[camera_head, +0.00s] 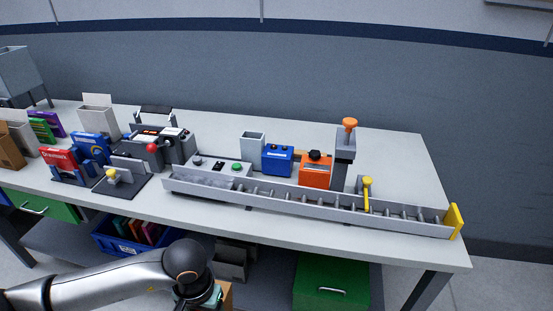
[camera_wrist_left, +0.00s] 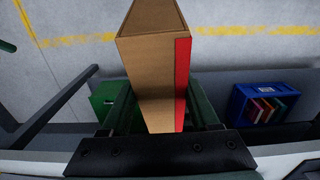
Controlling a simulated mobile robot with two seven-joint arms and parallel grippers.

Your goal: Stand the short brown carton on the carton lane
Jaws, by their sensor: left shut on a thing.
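My left gripper (camera_head: 205,297) is at the bottom edge of the head view, in front of the table and below its top. In the left wrist view the gripper (camera_wrist_left: 162,88) is shut on a brown carton (camera_wrist_left: 150,60) with a red stripe down one side. Only a small brown part of the carton (camera_head: 226,293) shows in the head view. A long grey roller lane (camera_head: 300,205), likely the carton lane, runs along the front of the table, with a yellow plate at its right end. My right gripper is not in view.
A yellow-topped post (camera_head: 367,192) stands at the lane. Behind it are a blue box (camera_head: 278,160), an orange box (camera_head: 315,172) and a grey post with an orange knob (camera_head: 349,125). A blue crate (camera_head: 118,243) and green drawer unit (camera_head: 325,285) are under the table. The tabletop's right end is clear.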

